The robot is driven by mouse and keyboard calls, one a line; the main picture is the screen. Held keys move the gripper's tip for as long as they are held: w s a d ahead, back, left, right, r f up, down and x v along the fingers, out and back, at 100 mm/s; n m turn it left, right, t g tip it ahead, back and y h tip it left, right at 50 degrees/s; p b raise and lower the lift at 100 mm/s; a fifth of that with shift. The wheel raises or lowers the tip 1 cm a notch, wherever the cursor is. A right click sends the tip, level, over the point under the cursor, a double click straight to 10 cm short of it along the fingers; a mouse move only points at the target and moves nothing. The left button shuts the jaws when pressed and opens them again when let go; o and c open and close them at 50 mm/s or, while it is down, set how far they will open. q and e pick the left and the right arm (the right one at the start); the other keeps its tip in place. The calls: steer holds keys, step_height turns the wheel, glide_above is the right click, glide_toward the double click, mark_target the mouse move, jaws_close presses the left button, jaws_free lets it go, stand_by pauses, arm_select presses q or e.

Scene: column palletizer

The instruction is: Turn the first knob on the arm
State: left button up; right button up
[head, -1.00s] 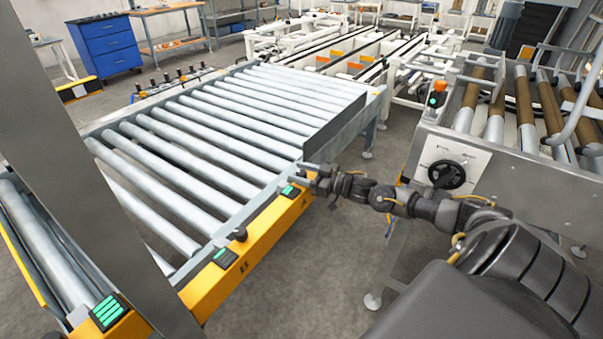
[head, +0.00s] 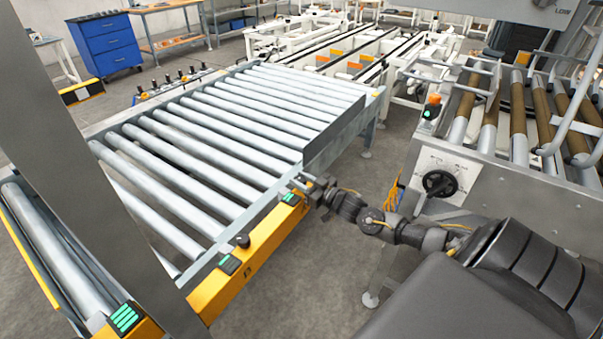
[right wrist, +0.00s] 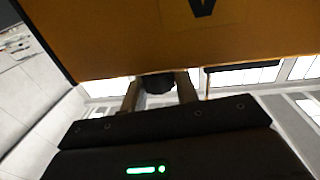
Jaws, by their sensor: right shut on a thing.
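A yellow beam (head: 264,245) runs along the near end of the roller conveyor and carries black knobs and green-lit displays. My right gripper (head: 302,184) is at the beam's far right end, beside a green display (head: 290,198). In the right wrist view, its two fingers (right wrist: 159,90) are shut on a black knob (right wrist: 158,83) below the yellow face with an upside-down letter. In the head view the gripper covers this knob. Another black knob (head: 242,240) stands free nearer on the beam, next to a second display (head: 229,264). My left gripper is not in view.
A steel machine with a black dial (head: 439,183) and an orange-topped green button post (head: 432,107) stands to the right. A grey post (head: 95,170) crosses the left side. Grey rollers (head: 215,130) fill the middle. Bare floor lies between conveyor and machine.

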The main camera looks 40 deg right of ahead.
steer(key=shift+r+m+h+p, duration=0.3)
steer(key=shift+m+h, duration=0.1)
steer(key=shift+h, duration=0.2)
steer(key=shift+m+h, duration=0.3)
steer(key=shift+h, duration=0.2)
steer(key=shift+f+m+h+p, duration=0.1)
steer(key=shift+m+h+p, duration=0.4)
steer(key=shift+h+p, duration=0.25)
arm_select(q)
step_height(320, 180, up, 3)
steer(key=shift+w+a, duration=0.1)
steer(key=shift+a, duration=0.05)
arm_select(e)
steer(key=shift+d+f+h, duration=0.1)
steer(key=shift+h, duration=0.25)
steer(key=o, duration=0.9)
steer(key=shift+o, duration=0.2)
steer(key=shift+f, duration=0.1)
